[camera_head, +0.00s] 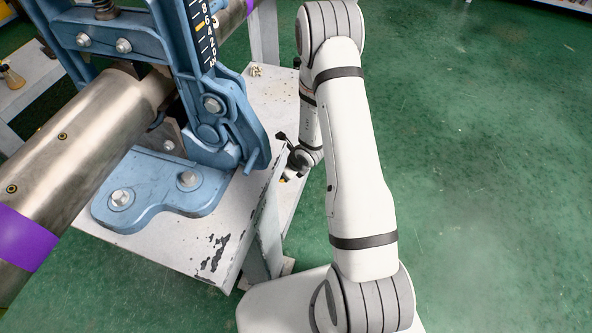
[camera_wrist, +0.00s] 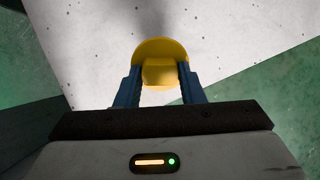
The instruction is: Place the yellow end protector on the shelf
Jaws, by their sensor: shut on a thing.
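The yellow end protector (camera_wrist: 160,52) is a round yellow cap in the middle of the wrist view. My gripper (camera_wrist: 158,80) is shut on it, with one blue finger on each side. Beyond the protector a pale, speckled flat surface (camera_wrist: 82,45) fills the upper part of the wrist view. I cannot tell whether the protector touches it. In the head view my gripper (camera_head: 290,172) is low beside the right side of the vise stand, partly hidden by the stand's edge. Only a speck of yellow shows there. The white lower shelf (camera_head: 287,205) of the stand shows in part behind the leg.
The blue pipe vise (camera_head: 165,185) is bolted to the worn white stand top (camera_head: 205,250) and holds a large metal pipe (camera_head: 85,145) with a purple band. Small brass-coloured pieces (camera_head: 256,71) lie on the top's far corner. Green floor (camera_head: 480,150) is open to the right.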

